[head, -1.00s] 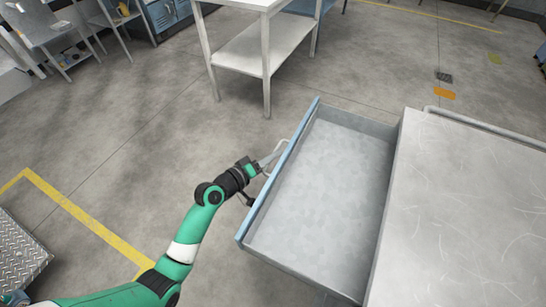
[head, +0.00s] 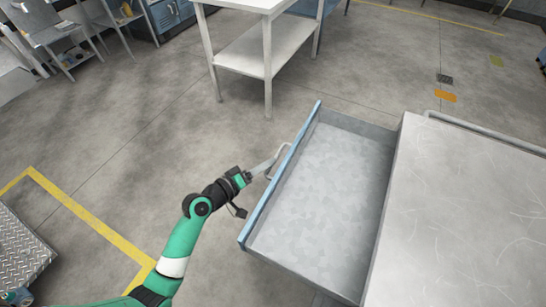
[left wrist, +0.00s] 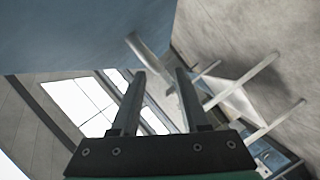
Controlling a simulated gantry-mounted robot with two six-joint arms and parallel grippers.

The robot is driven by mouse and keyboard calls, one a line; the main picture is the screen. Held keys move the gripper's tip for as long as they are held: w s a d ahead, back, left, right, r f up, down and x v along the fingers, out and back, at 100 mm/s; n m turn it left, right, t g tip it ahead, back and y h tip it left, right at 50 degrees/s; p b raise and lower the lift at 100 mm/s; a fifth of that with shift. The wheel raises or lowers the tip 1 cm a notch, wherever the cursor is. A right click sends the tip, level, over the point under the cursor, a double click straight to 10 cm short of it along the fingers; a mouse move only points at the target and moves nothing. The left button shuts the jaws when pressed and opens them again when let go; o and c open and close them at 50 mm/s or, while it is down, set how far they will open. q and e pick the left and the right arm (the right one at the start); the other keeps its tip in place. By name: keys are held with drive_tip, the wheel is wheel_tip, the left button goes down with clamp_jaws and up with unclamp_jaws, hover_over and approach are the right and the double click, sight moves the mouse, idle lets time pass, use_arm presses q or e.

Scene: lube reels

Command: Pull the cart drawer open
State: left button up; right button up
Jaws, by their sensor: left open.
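The cart drawer (head: 325,190) stands pulled well out from the cart (head: 460,215). It is empty, with a grey inside and a blue front (head: 281,172). The drawer's pale bar handle (head: 283,153) is on the outer side of that front. My left gripper (head: 268,165) is open just left of the handle, outside the drawer. In the left wrist view, the open fingers (left wrist: 160,75) have the handle (left wrist: 146,52) just past their tips, beside the blue front (left wrist: 80,35). The gap between the fingers looks empty. My right gripper is not in view.
A white two-tier table (head: 255,50) stands beyond the drawer. A metal tread-plate platform (head: 20,245) is at the lower left, near yellow floor lines (head: 85,217). The concrete floor left of the drawer is clear.

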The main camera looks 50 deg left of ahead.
use_arm(q)
drive_tip(key=p+v, duration=0.1)
drive_tip(key=v, duration=0.6)
drive_tip(key=shift+s, duration=0.15)
drive_tip(key=w+d+r+m+t+h+p, duration=0.1)
drive_tip(key=w+d+r+m+h+p, duration=0.2)
drive_tip(key=r, duration=0.5)
drive_tip(key=w+d+r+m+t+h+p, duration=0.1)
drive_tip(key=w+d+r+m, duration=0.1)
drive_tip(key=w+d+r, duration=0.45)
drive_tip(key=d+r+m+t+h+p, duration=0.15)
drive_tip(key=d+r+m, duration=0.25)
drive_tip(key=r, duration=1.1)
drive_tip(key=d+r+m+t+h+p, duration=0.1)
drive_tip(key=d+r+m+t+h, duration=0.2)
drive_tip(key=r, duration=1.1)
drive_tip(key=s+r+t+y+p, duration=0.1)
drive_tip(key=s+r+t+y, duration=0.3)
drive_tip(key=r, duration=0.6)
drive_tip(key=s+r+t+y, duration=0.1)
drive_tip(key=s+r+t, duration=0.1)
drive_tip(key=s+r, duration=0.55)
wheel_tip(320, 180, up, 39)
drive_tip(key=w+a+y+p, duration=0.1)
drive_tip(key=w+p, duration=0.1)
drive_tip(key=p, duration=3.6)
drive_tip(key=shift+m+g, duration=0.3)
drive_tip(key=shift+g, duration=0.05)
